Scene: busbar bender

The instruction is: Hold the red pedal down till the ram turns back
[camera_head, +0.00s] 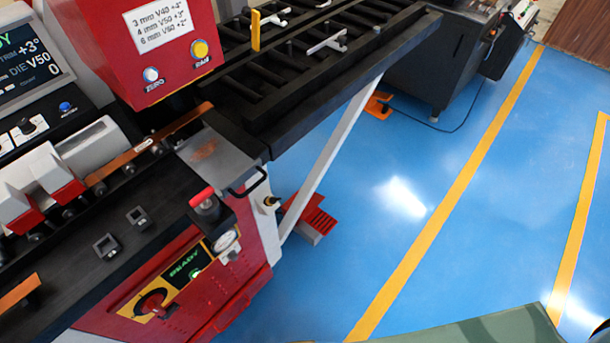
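A red ribbed pedal (318,222) sits on the blue floor beside the red machine, below the black rack's slanting white leg. The leg and the machine's side partly cover it. The red machine front (195,290) carries a small green-lit panel reading READY (186,262). White rounded blocks with red ends (45,180) stand over the black machine bed; I cannot tell which part is the ram. A copper-coloured bar (150,150) lies along the bed. Neither of my grippers shows in this view.
A black rack (330,75) juts out above the pedal. An orange pedal-like piece (379,105) with a cable lies farther back by a dark machine. A green surface (480,328) edges the bottom. The blue floor (370,225) right of the pedal is clear.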

